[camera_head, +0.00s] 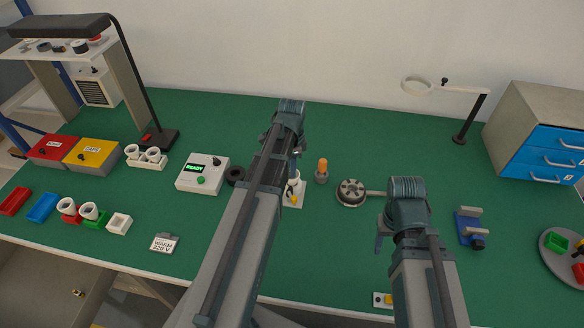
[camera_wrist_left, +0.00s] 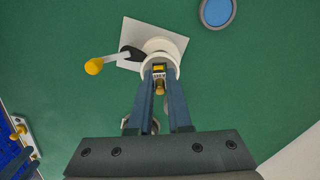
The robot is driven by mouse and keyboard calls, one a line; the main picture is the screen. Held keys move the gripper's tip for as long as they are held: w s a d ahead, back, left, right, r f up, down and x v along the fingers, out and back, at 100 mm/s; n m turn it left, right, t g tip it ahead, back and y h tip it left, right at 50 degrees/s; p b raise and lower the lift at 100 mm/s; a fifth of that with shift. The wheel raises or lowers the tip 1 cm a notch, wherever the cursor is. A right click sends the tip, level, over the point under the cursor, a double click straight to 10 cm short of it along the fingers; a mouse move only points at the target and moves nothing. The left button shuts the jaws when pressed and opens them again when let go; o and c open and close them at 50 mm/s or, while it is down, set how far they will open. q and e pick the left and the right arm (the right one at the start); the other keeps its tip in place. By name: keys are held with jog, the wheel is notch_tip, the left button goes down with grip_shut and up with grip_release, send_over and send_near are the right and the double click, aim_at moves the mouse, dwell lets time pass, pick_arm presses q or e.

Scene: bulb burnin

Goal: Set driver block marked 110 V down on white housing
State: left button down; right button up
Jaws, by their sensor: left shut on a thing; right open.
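My left gripper (camera_wrist_left: 160,76) is shut on a small driver block (camera_wrist_left: 159,69) with yellow and dark faces; its marking is too small to read. The block is right over the white round housing (camera_wrist_left: 157,46), and I cannot tell if they touch. The housing is on a pale square plate (camera_wrist_left: 172,39) with a yellow-tipped lever (camera_wrist_left: 95,66). In the head view my left arm hides most of the gripper and block; part of the plate (camera_head: 291,203) shows beside it. My right gripper (camera_head: 381,238) is open to the right, apart from the housing.
A white READY box (camera_head: 203,174) and a dark ring (camera_head: 236,174) are to the left. A WARM 220 V card (camera_head: 164,243) lies in front.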

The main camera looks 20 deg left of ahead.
pick_arm(q)
jog(key=shift+f+b, duration=0.4)
jog(key=shift+f, duration=0.05)
dwell(2.1)
jog(key=shift+r+p, duration=0.25)
jog(key=shift+p, duration=0.05)
dwell(0.3)
jog(key=shift+f, duration=0.25)
dwell(0.7)
jog(key=shift+r, duration=0.25)
dwell(0.3)
jog(key=c, duration=0.8)
grip_release()
jog(key=shift+o, duration=0.2)
jog(key=shift+r, duration=0.15)
